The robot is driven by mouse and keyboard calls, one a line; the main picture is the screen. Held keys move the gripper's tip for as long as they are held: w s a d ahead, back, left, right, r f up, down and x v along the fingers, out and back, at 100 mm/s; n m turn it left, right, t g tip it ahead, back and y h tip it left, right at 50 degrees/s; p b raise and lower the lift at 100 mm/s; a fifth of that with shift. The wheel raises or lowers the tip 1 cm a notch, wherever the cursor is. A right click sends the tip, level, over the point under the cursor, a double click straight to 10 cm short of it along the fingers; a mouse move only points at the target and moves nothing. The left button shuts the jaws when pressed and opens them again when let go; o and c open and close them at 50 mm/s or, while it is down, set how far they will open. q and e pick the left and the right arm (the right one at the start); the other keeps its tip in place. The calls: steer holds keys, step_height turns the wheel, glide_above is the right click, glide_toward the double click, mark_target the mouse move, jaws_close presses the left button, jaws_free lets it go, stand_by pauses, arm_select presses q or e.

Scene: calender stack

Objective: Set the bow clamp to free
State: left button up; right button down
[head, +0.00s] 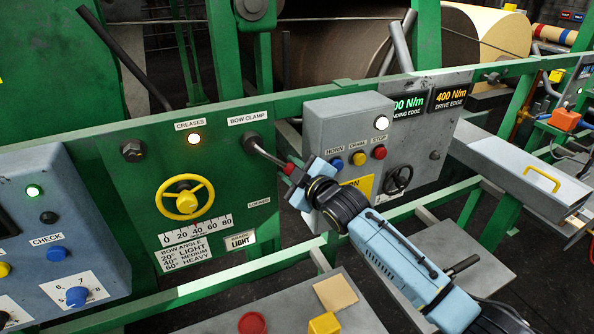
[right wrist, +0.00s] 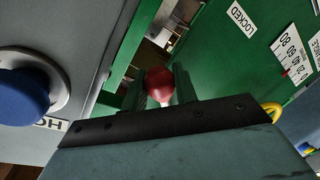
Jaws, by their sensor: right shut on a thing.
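The bow clamp lever (head: 268,155) comes out of a dark round pivot (head: 253,142) on the green panel, just under the BOW CLAMP label (head: 248,118). Its rod slopes down and to the right to a red knob. My right gripper (head: 294,172) is shut on the red knob, which shows between the two fingers in the right wrist view (right wrist: 159,86). A LOCKED label (head: 259,202) sits on the panel below the lever and also shows in the right wrist view (right wrist: 241,17). No free label is readable. My left gripper is out of view.
A grey control box (head: 345,108) with horn and stop buttons stands close to the right of the gripper; a blue button (right wrist: 22,88) is near in the right wrist view. A yellow handwheel (head: 186,197) is on the panel at left. A green rail (head: 300,244) runs below.

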steer(key=shift+r, duration=0.1)
steer(key=c, duration=1.1)
jaws_free()
steer(key=shift+s+d, duration=0.3)
steer(key=shift+s, duration=0.1)
steer(key=v, duration=1.2)
steer(key=shift+s+d+r+b, duration=0.1)
steer(key=shift+s+r+b, duration=0.05)
steer(key=shift+b, duration=0.25)
